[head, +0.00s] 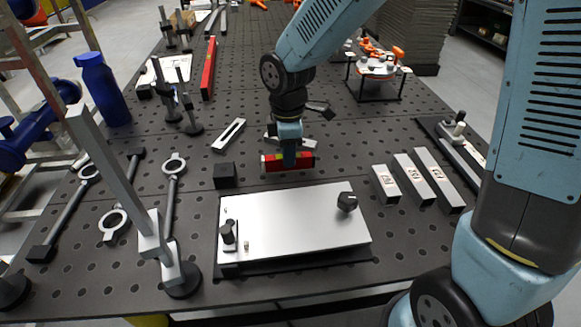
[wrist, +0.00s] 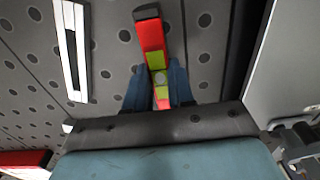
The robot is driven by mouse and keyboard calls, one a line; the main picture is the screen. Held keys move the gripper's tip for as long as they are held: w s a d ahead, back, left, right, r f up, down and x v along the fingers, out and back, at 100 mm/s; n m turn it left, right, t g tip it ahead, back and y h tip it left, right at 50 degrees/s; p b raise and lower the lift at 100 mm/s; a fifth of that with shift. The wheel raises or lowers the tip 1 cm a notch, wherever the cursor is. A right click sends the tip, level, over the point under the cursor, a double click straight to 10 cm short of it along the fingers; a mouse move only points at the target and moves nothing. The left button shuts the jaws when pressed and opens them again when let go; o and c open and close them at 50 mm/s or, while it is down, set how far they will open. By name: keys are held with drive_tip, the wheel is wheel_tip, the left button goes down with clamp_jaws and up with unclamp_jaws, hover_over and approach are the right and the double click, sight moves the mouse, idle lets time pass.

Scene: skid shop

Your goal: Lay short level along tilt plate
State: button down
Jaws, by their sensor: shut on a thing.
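The short level (head: 272,163) is red with a yellow-green middle. My gripper (head: 289,160) is shut on it near its middle and holds it roughly crosswise just behind the tilt plate. In the wrist view the level (wrist: 151,35) shows between the two blue fingers (wrist: 158,90), with its near end partly hidden. The tilt plate (head: 295,222) is a flat silver plate on a dark base, with a black knob at its right and a black post at its left front. Its top is bare in the middle. The level is apart from the plate.
A small black block (head: 226,176) stands by the plate's back left corner. Several marked metal bars (head: 412,180) lie to the right. A slotted bar (head: 229,135) lies behind. A tall clamp post (head: 120,180) rises at the left. A longer red level (head: 209,68) lies farther back.

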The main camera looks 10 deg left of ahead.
drive_tip(key=shift+r, duration=2.3)
drive_tip(key=shift+w, duration=0.15)
